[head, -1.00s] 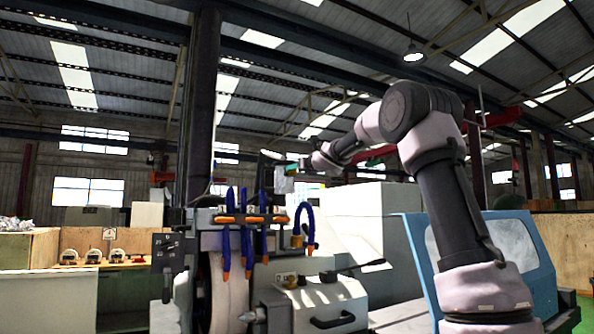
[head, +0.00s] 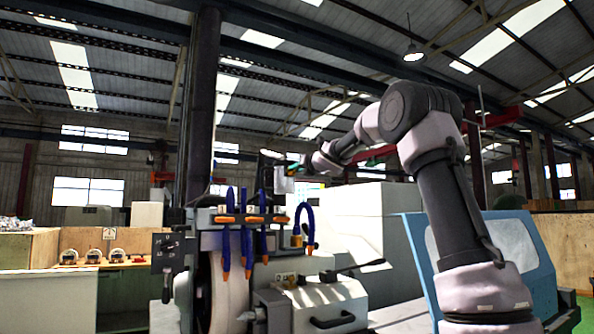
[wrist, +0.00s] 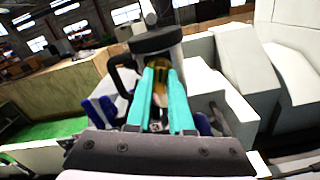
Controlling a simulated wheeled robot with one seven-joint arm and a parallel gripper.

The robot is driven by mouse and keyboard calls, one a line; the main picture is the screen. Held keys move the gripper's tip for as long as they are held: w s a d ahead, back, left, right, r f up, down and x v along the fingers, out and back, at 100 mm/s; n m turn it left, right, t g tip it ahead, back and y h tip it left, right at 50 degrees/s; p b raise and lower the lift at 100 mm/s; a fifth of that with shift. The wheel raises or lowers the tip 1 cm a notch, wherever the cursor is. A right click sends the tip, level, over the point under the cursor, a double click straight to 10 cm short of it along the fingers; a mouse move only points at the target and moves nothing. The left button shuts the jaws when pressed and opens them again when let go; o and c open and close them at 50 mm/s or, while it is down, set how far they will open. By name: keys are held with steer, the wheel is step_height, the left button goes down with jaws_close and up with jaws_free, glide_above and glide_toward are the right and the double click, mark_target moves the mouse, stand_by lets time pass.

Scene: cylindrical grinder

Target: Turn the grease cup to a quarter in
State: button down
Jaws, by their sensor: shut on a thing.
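My gripper (wrist: 160,72) shows two teal fingers in the wrist view, shut on a brass-coloured part between them, which I take to be the grease cup (wrist: 158,88). The fingers hide its sides, and I cannot read how far it is turned. A round dark cap with a dark loop handle (wrist: 122,74) lies just beyond the fingertips. In the head view my gripper (head: 288,165) is small, above the grinder's blue hoses, and the cup cannot be made out there.
Blue coolant hoses with orange tips (head: 308,222) hang on the grinder below my gripper. A lever (head: 372,264) sticks out to the right. A blue-framed guard (head: 520,255) stands at the right, and a wooden bench (head: 85,243) at the left.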

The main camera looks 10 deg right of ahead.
steer(key=m, duration=1.3)
steer(key=shift+d+f+m, duration=0.15)
steer(key=shift+f+m, duration=0.05)
steer(key=shift+m, duration=0.2)
stand_by(0.4)
steer(key=c, duration=0.8)
jaws_free()
